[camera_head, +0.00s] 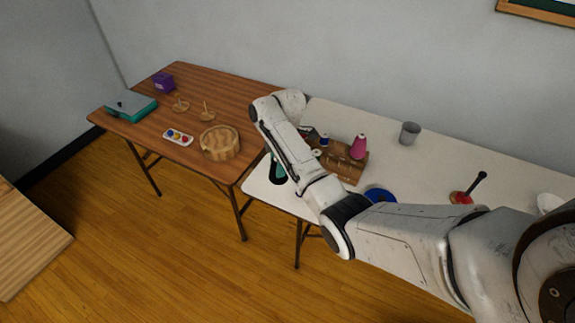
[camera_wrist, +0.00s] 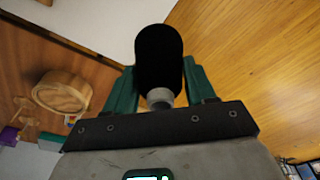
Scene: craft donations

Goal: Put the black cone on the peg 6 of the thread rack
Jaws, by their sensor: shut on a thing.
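My gripper (camera_wrist: 160,82) has teal fingers shut on the black cone (camera_wrist: 158,52), one on each side, in the wrist view. The cone's pale grey end points toward the gripper's body. In the head view, my gripper (camera_head: 279,170) is partly hidden behind my arm, near the white table's left front edge. The brown wooden thread rack (camera_head: 350,171) stands on the white table, to the right of my gripper. It carries a pink cone (camera_head: 359,147) and a small blue spool (camera_head: 324,141). My arm hides its left part, and I cannot read its peg numbers.
The white table (camera_head: 425,172) also bears a blue ring-shaped thing (camera_head: 380,195), a grey cup (camera_head: 409,133) and a red-based black post (camera_head: 470,188). The brown table (camera_head: 228,92) at left holds a round wooden basket (camera_head: 220,143), a paint tray (camera_head: 178,137) and a teal box (camera_head: 130,106).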

